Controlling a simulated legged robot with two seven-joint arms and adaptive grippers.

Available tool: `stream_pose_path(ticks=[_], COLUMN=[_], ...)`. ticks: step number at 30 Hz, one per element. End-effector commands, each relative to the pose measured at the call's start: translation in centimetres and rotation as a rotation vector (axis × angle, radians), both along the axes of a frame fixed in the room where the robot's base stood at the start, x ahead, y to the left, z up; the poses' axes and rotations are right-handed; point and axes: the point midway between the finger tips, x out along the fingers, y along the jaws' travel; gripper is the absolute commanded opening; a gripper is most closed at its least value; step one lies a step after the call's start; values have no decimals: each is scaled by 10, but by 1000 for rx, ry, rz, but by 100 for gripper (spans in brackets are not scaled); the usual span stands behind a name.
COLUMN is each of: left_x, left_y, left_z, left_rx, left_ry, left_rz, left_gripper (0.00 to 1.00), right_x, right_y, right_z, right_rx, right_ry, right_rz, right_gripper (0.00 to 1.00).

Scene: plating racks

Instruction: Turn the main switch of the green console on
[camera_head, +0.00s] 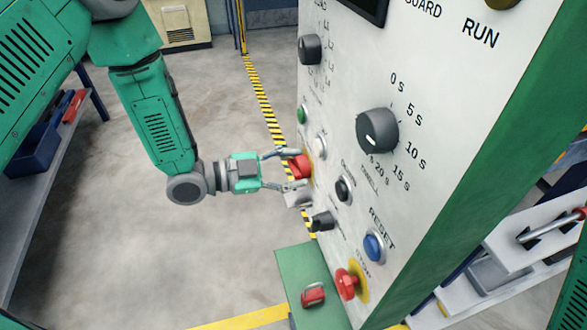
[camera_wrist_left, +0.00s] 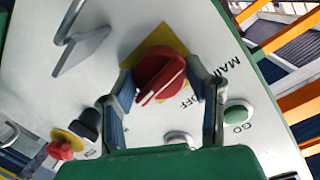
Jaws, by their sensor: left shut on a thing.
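The green console (camera_head: 540,110) has a white front panel with knobs and buttons. Its main switch, a red rotary knob (camera_wrist_left: 160,75) on a yellow plate, is labelled MAIN and OFF in the left wrist view; in the head view the red knob (camera_head: 299,166) sits at the panel's left edge. My left gripper (camera_head: 290,170) comes from the left with its fingers on either side of the knob. In the left wrist view the fingers (camera_wrist_left: 165,88) are shut on the knob's sides. The knob's white line points obliquely toward the lower left. My right gripper is not seen.
A green GO button (camera_wrist_left: 238,113) is beside the main switch. A black knob (camera_head: 322,220), a blue RESET button (camera_head: 374,246) and a red stop button (camera_head: 346,284) are lower on the panel. A red object (camera_head: 313,294) lies on a green ledge.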

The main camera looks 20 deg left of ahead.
Motion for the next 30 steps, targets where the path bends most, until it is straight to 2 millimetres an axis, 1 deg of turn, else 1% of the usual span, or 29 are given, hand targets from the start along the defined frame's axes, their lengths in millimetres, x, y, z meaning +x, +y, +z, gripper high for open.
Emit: stream_pose_path(ticks=[9,24,25,26,30], left_x=[0,0,0,0,0], left_y=[-1,-1,-1,-1,-1], left_z=[0,1,1,1,1], left_rx=[33,34,34,34,34], left_ry=[-50,-56,-55,-55,-55], left_rz=[-1,-1,-1,-1,-1], left_gripper=[14,14,54,63,63], right_x=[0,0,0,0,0], right_y=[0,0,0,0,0], right_z=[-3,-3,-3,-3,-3], right_rx=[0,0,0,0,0], right_ry=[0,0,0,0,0], right_rz=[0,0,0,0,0], right_gripper=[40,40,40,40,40])
